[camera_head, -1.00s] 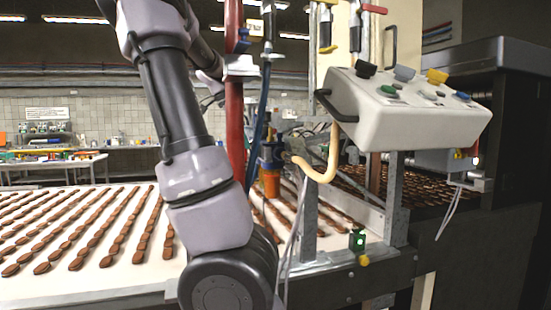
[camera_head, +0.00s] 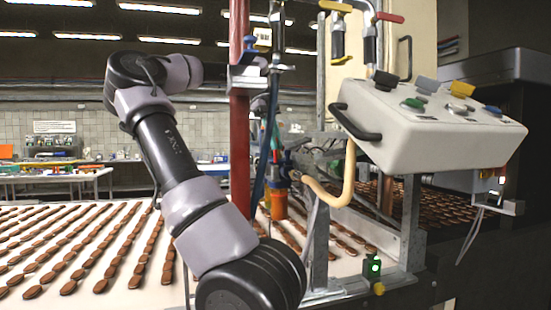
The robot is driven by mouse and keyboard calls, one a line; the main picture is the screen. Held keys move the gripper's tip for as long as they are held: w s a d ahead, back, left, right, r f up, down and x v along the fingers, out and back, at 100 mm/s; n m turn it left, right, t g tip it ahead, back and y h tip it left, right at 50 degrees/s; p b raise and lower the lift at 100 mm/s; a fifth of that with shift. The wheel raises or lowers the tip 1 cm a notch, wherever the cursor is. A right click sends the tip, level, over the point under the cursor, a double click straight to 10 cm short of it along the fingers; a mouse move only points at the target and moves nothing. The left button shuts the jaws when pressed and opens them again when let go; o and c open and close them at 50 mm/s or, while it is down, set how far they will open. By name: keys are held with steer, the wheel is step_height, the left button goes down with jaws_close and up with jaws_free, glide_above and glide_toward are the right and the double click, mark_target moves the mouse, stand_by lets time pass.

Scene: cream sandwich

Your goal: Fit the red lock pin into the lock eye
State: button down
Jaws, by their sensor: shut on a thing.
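My arm rises from the bottom middle, bends at the upper left and reaches right behind the red post. My gripper (camera_head: 273,128) is small and far off, partly covered by the post and a dark blue hose. It is shut, and a small red piece, which looks like the red lock pin (camera_head: 277,143), shows at its lower end. This is just above the blue fitting (camera_head: 285,165) on top of an orange nozzle (camera_head: 278,204). I cannot make out the lock eye or tell whether the pin touches anything.
The red post (camera_head: 239,150) and the blue hose (camera_head: 268,150) stand in front of my wrist. A cream bent pipe (camera_head: 340,190) and a white control box (camera_head: 430,125) are to the right. Rows of brown biscuits cover the white belt (camera_head: 110,298). A green lamp (camera_head: 374,266) is lit at the front.

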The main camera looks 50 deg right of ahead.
mark_target(275, 155)
steer(key=shift+f, duration=2.05)
steer(key=c, duration=0.9)
jaws_free()
steer(key=shift+f, duration=0.1)
steer(key=v, duration=1.2)
steer(key=shift+a, duration=0.1)
